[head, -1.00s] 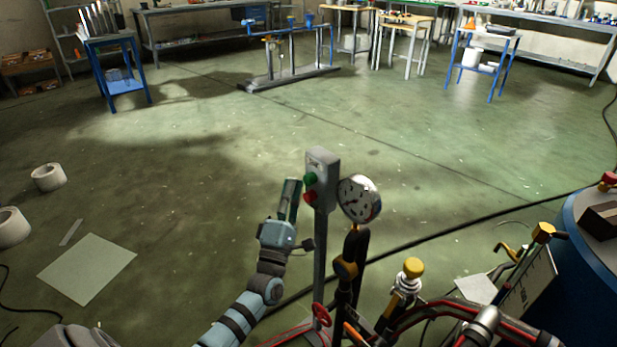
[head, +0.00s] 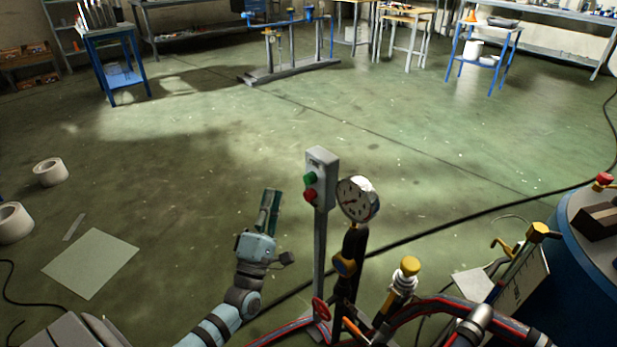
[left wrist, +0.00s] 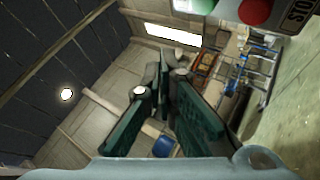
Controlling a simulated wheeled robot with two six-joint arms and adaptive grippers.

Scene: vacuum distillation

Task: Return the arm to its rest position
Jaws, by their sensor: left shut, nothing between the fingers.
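My left gripper (head: 271,198) is in the lower middle of the head view, on my grey-blue arm that comes in from the bottom left. It is shut and empty, and it sits to the left of the grey control box (head: 321,178), apart from it. The box carries a green button (head: 310,178) and a red button (head: 310,194) on a grey post. In the left wrist view the green gripper fingers (left wrist: 172,110) fill the middle, and the box with its red button (left wrist: 254,11) shows at the top right. My right gripper is not in view.
A pressure gauge (head: 357,199) stands right of the box. Yellow-capped valves (head: 409,266) and red hoses lie at the lower right, beside a blue drum (head: 590,250). White rolls (head: 50,172) and a flat sheet (head: 91,263) lie on the left floor. The middle floor is clear.

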